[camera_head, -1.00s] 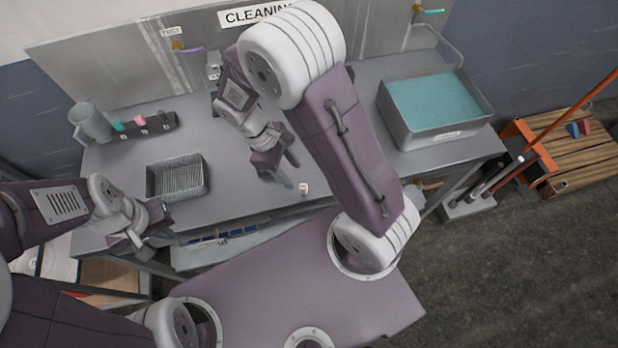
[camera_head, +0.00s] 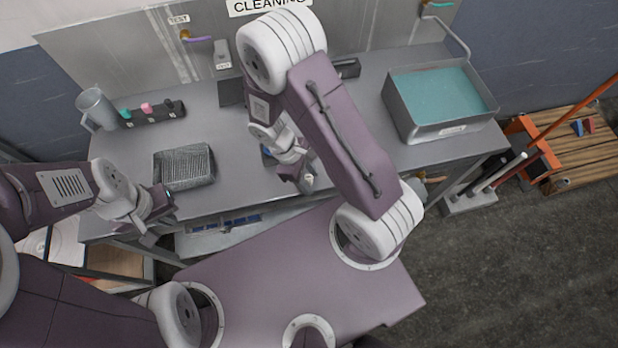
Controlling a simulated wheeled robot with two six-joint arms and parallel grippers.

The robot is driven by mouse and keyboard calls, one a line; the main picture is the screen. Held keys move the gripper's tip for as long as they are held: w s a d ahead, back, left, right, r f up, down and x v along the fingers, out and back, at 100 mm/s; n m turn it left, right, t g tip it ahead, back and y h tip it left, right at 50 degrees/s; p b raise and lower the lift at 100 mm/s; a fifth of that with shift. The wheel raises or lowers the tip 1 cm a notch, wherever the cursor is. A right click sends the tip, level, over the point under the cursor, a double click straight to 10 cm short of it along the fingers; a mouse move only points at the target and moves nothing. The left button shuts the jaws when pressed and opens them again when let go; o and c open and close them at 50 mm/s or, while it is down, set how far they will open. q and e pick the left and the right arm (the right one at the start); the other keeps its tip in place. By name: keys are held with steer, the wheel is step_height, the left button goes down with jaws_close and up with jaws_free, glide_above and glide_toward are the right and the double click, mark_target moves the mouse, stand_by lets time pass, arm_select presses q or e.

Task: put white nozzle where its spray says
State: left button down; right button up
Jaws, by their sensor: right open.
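A small white nozzle (camera_head: 309,178) stands on the grey bench near its front edge. My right gripper (camera_head: 302,182) is low over the bench at the nozzle, open; whether its fingers touch the nozzle is too small to tell. A dark holder (camera_head: 165,111) at the back left carries a teal nozzle (camera_head: 126,114) and a pink nozzle (camera_head: 146,107). My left gripper (camera_head: 158,218) is at the bench's front left edge, with its fingers apart and nothing seen between them. No spray from the white nozzle is visible.
A grey mesh basket (camera_head: 184,167) sits on the left of the bench, close to my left gripper. A grey jug (camera_head: 96,108) stands behind it. A tub of teal liquid (camera_head: 398,103) is on the right. My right arm hides part of the bench's middle and back.

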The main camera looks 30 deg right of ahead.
steer(key=shift+a+r, duration=0.1)
steer(key=shift+a, duration=0.05)
jaws_close()
